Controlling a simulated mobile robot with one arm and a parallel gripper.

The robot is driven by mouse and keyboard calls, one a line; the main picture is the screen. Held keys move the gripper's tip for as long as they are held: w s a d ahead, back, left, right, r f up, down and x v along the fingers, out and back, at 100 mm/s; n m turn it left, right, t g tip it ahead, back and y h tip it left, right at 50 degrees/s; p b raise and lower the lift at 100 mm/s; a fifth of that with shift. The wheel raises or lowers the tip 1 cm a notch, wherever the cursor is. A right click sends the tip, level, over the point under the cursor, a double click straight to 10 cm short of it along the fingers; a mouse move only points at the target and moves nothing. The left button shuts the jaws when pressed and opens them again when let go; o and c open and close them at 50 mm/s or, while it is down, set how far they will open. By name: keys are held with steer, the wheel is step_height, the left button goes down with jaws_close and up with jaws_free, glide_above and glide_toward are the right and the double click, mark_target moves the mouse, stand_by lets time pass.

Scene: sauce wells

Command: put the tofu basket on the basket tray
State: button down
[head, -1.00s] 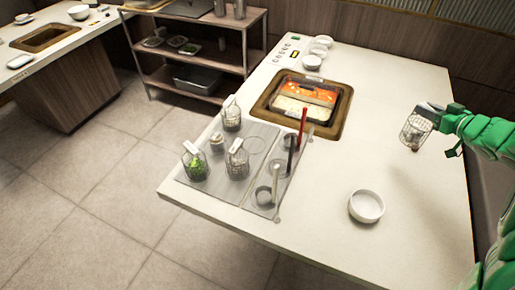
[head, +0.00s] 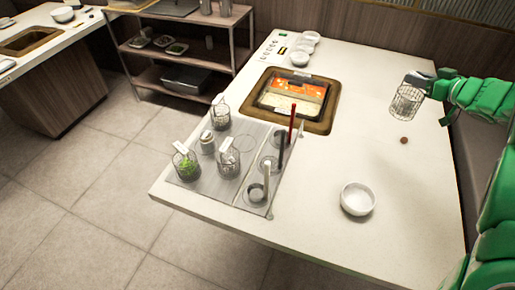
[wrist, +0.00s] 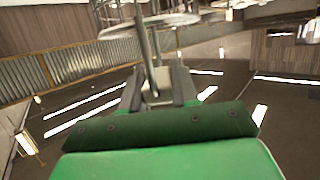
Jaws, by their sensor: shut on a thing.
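My gripper (head: 424,84) is at the right of the head view, shut on a wire basket (head: 406,103), which hangs above the counter. The basket looks empty, and I cannot read which one it is. In the wrist view, my fingers (wrist: 157,86) close on its metal handle (wrist: 146,45), with a round rim beyond. The basket tray (head: 213,195) is a grey sheet at the counter's left edge. It bears several wire baskets, one with greens (head: 186,164), and an empty ring mark (head: 245,144). The tray is well to the left of my gripper.
A small brown piece (head: 404,140) lies on the counter below the held basket. A white bowl (head: 357,199) stands at the front. The wood-framed hot pot (head: 327,120) lies behind the tray. Upright ladle handles (head: 291,122) stand at the tray's right. The counter's right half is mostly clear.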

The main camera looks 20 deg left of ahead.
steer(key=a+n+g+y, duration=0.2)
steer(key=a, duration=1.3)
steer(key=s+a+n+g+y, duration=0.1)
steer(key=s+a+n+g, duration=0.2)
steer(key=a, duration=0.9)
steer(key=s+a+n+g, duration=0.15)
steer(key=s+a, duration=0.35)
steer(key=a, duration=0.7)
steer(key=s+a+n+g+y, duration=0.1)
steer(key=s+a+n+g, duration=0.2)
steer(key=a, duration=0.9)
step_height(320, 180, down, 23)
steer(key=shift+s+m, duration=0.15)
steer(key=shift+m, duration=0.3)
steer(key=shift+d+f+g, duration=0.15)
steer(key=shift+f+g, duration=0.05)
steer(key=shift+g, duration=0.05)
steer(key=c, duration=0.8)
jaws_free()
steer(key=shift+c, duration=0.2)
